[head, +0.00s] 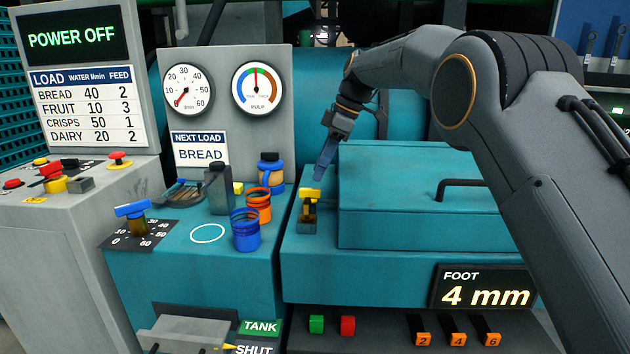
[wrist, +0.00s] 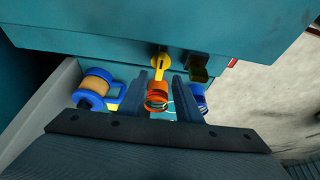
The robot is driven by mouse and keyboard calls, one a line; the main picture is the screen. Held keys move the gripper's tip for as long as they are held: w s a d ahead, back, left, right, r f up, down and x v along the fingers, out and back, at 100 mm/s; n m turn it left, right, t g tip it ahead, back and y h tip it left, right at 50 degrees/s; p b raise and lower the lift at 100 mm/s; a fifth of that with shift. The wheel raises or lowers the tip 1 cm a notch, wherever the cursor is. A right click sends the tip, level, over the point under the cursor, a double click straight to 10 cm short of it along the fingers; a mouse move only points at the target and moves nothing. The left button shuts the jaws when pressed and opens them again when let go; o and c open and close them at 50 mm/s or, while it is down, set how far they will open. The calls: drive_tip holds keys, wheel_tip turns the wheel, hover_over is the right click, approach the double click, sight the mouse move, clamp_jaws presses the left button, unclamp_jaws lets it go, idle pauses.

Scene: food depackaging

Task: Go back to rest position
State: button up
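My gripper (head: 323,168) is in the air beside the teal lidded box, just above a yellow-topped latch (head: 310,195) on the machine's front ledge. In the wrist view the two fingers (wrist: 168,90) stand apart with nothing held between them. Past the fingers, an orange ring-shaped cup (wrist: 157,96) shows lower down, with a blue one (wrist: 198,96) to its right. In the head view the orange cup (head: 258,204) and the blue cup (head: 246,232) stand on the teal worktop left of the gripper.
The lidded box (head: 390,220) with a black handle (head: 474,187) is right of my gripper. A grey gauge panel (head: 222,62) stands behind the worktop.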

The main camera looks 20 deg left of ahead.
drive_tip(key=shift+v, duration=0.95)
